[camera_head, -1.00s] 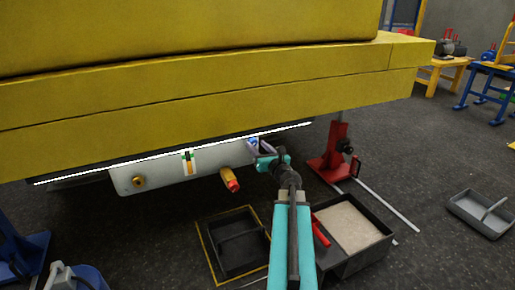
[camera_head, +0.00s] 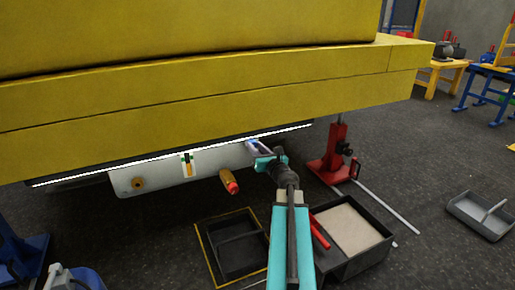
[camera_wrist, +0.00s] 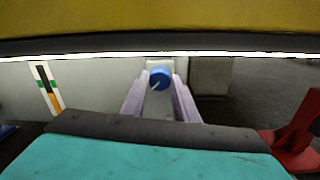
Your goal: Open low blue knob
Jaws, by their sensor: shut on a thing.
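The blue knob (camera_wrist: 160,78) is a round dial with a pale pointer line. It sits on the light grey panel under the yellow boom, and in the wrist view it is between my two pale fingers. My gripper (camera_wrist: 160,92) is shut on it, with a finger at its left and right sides. In the head view my gripper (camera_head: 256,147) reaches the right end of the panel (camera_head: 205,165). The knob is mostly hidden there by the fingers.
The yellow boom (camera_head: 200,95) hangs just above, with a bright light strip under it. An orange-red nozzle (camera_head: 229,181) sticks out left of my gripper. A red stand (camera_head: 332,155) is on the right. Dark trays (camera_head: 238,246) lie on the floor below.

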